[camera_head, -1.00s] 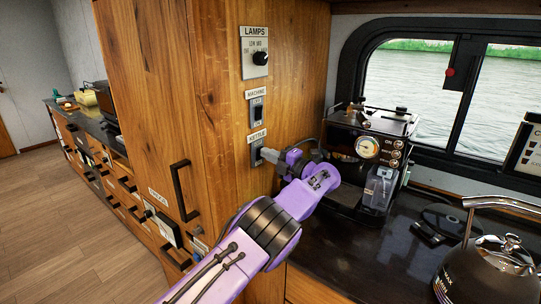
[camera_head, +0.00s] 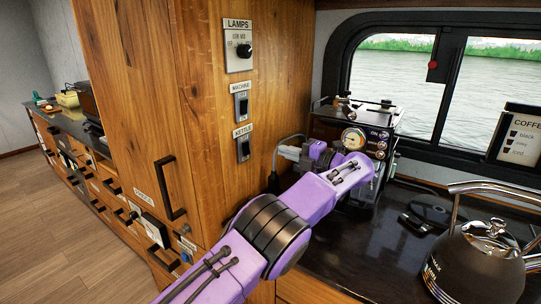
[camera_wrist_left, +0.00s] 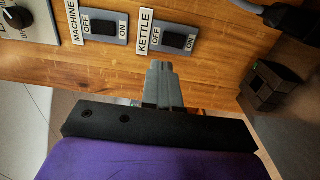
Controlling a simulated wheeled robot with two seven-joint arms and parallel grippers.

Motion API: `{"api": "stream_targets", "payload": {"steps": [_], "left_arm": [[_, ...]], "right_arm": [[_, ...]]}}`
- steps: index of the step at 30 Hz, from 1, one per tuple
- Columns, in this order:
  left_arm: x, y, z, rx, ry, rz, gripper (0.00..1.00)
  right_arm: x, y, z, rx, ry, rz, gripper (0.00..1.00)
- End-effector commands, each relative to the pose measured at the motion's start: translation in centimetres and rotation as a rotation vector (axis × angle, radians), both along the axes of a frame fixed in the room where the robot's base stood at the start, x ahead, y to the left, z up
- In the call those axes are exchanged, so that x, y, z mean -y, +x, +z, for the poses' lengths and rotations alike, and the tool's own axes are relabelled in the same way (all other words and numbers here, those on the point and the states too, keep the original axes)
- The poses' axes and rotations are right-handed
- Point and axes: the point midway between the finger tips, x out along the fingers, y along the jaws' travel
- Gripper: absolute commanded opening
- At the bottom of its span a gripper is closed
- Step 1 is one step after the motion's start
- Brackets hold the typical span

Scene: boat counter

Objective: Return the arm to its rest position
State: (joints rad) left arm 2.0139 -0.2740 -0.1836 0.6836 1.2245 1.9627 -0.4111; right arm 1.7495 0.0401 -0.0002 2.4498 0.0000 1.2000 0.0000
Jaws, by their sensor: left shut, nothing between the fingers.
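My left arm, purple with black joints, reaches in from the bottom of the head view. Its grey left gripper (camera_head: 284,153) is shut and empty, just right of the kettle switch (camera_head: 243,148) on the wooden cabinet side. In the left wrist view the closed fingertips (camera_wrist_left: 159,68) show just below the kettle switch (camera_wrist_left: 178,40), with a gap in the picture between them. I cannot tell which way its rocker is set. The right gripper is not in view.
Above are the machine switch (camera_head: 241,105) and the lamps knob (camera_head: 244,50). A coffee machine (camera_head: 352,145) stands behind my forearm, close to it. A kettle (camera_head: 478,262) stands on the dark counter (camera_head: 365,255) at the right. A cabinet handle (camera_head: 169,187) sticks out at the left.

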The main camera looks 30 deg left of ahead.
Motion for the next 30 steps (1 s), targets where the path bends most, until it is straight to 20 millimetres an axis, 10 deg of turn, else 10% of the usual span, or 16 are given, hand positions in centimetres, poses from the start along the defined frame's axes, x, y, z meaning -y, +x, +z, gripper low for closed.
{"api": "stream_targets", "payload": {"steps": [22,30], "left_arm": [[2.4,-0.2,0.5,-0.001,-0.001,0.001,0.0],[2.4,-0.2,6.0,0.0,0.0,0.001,0.0]], "right_arm": [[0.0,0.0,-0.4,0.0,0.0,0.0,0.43],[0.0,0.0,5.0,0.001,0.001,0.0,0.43]]}}
